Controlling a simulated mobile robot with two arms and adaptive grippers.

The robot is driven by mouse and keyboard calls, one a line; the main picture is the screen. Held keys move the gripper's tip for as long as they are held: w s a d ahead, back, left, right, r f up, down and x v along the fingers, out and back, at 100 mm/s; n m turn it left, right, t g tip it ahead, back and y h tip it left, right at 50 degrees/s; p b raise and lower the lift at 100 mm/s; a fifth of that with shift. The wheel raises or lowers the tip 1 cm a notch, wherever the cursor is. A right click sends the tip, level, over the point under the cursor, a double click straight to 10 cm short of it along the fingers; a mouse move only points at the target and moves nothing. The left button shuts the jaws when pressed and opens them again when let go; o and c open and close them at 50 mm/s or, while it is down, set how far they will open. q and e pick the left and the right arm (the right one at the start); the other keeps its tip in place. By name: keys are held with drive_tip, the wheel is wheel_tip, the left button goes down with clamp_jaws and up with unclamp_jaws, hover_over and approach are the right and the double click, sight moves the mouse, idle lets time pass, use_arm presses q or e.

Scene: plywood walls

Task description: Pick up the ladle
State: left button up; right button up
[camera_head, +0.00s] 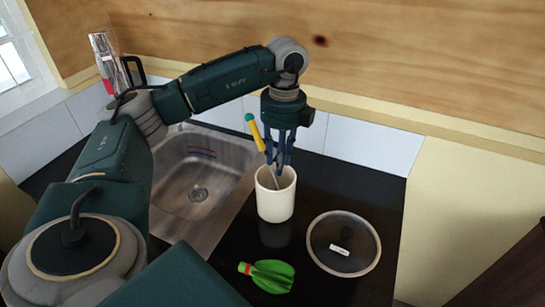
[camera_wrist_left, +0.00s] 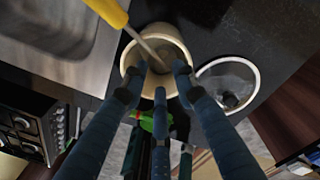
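The ladle (camera_head: 255,132) has a yellow handle with a teal end and leans up to the left out of a cream cup (camera_head: 275,200) on the dark counter. Its lower end is hidden inside the cup. In the left wrist view, the ladle's yellow handle (camera_wrist_left: 108,12) enters at the upper left and its thin shaft runs down into the cup (camera_wrist_left: 133,58). My left gripper (camera_head: 277,166) points down just over the cup's mouth, right beside the ladle. Its three fingers (camera_wrist_left: 162,76) are apart in the wrist view, with nothing clearly gripped. My right gripper is not in view.
A metal sink (camera_head: 190,215) lies left of the cup. A round glass lid (camera_head: 343,262) and a green item with a red end (camera_head: 270,275) lie on the counter in front. A tiled wall (camera_head: 370,145) stands close behind.

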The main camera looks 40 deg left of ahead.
sight(277, 185)
use_arm(q)
drive_tip(key=f+b, duration=0.1)
drive_tip(key=f, duration=0.2)
drive_tip(key=s+f+b, duration=0.1)
drive_tip(key=shift+a+f+b, duration=0.35)
drive_tip(key=shift+a+f, duration=0.05)
drive_tip(key=f+b, duration=0.1)
drive_tip(key=f, duration=0.1)
drive_tip(key=d+f+b, duration=0.1)
drive_tip(key=f+b, duration=0.1)
drive_tip(key=shift+w+f+b, duration=0.15)
drive_tip(key=shift+f+b, duration=0.05)
drive_tip(key=shift+b, duration=0.1)
drive_tip(key=shift+a+f, duration=0.15)
drive_tip(key=shift+a, duration=0.1)
drive_tip(key=shift+f, duration=0.15)
clamp_jaws()
